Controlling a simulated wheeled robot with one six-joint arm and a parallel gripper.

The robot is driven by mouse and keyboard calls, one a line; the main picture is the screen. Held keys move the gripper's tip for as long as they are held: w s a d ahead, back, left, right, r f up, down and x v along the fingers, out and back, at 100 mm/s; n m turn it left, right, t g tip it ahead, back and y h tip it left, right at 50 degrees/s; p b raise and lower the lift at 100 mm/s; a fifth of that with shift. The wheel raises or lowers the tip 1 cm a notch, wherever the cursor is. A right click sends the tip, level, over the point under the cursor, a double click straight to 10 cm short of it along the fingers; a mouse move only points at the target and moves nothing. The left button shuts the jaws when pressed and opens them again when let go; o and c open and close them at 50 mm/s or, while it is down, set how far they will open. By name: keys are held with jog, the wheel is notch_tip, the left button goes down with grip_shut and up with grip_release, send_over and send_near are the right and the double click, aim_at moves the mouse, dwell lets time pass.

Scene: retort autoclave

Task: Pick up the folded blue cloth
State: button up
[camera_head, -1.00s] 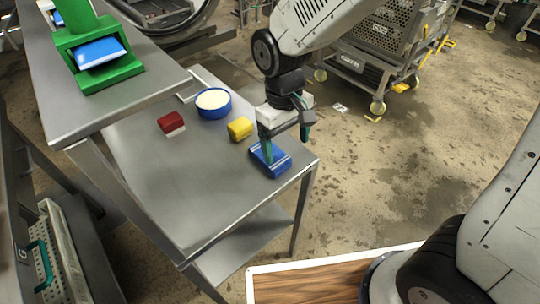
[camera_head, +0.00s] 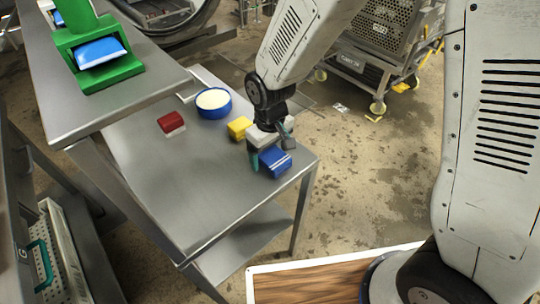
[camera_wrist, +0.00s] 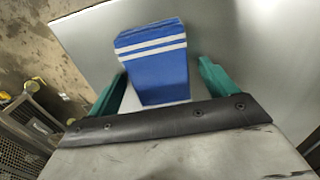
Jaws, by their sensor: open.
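The folded blue cloth (camera_head: 275,162) with white stripes lies on the lower steel table near its right corner. In the wrist view the cloth (camera_wrist: 157,62) sits between the two teal fingers of my gripper (camera_wrist: 160,85), with a gap on each side at the fingertips. My gripper (camera_head: 270,158) is open, above and around the cloth in the head view. One finger shows at the cloth's left side; the other is mostly hidden by the wrist.
A yellow block (camera_head: 238,127), a blue bowl with pale contents (camera_head: 214,104) and a red and white block (camera_head: 171,122) stand on the lower table (camera_head: 190,200). A higher steel shelf (camera_head: 100,110) holds a green holder (camera_head: 105,70). The table's front area is clear.

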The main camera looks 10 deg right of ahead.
jog(key=c, duration=1.2)
jog(key=shift+o, duration=0.2)
jog(key=shift+r, duration=0.1)
